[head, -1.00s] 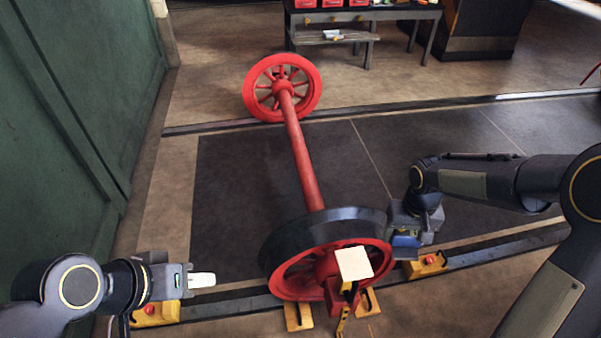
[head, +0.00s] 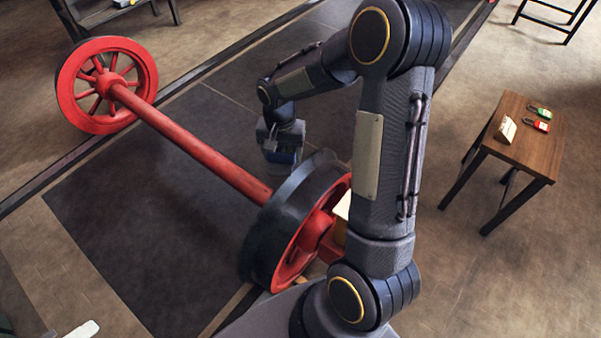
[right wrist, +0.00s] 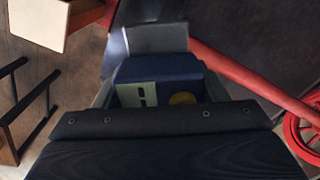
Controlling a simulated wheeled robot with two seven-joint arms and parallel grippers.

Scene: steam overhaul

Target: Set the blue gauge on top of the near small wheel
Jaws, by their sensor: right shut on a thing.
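The near small wheel (head: 268,238) stands in the head view, with a black tyre and red spokes, on a red axle. My right arm hides its right part. My right gripper (head: 282,153) is shut on the blue gauge (head: 285,158), just up and left of the wheel's upper rim in the picture. I cannot tell how high it is. In the right wrist view the gauge (right wrist: 155,70) is a dark blue block with a pale green label and a yellow disc, held between the fingers.
The far red wheel (head: 107,86) stands at the other end of the axle (head: 195,145). A cream block (head: 342,207) shows at the near wheel's hub, partly behind my arm. A small wooden table (head: 535,148) with padlocks stands at right.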

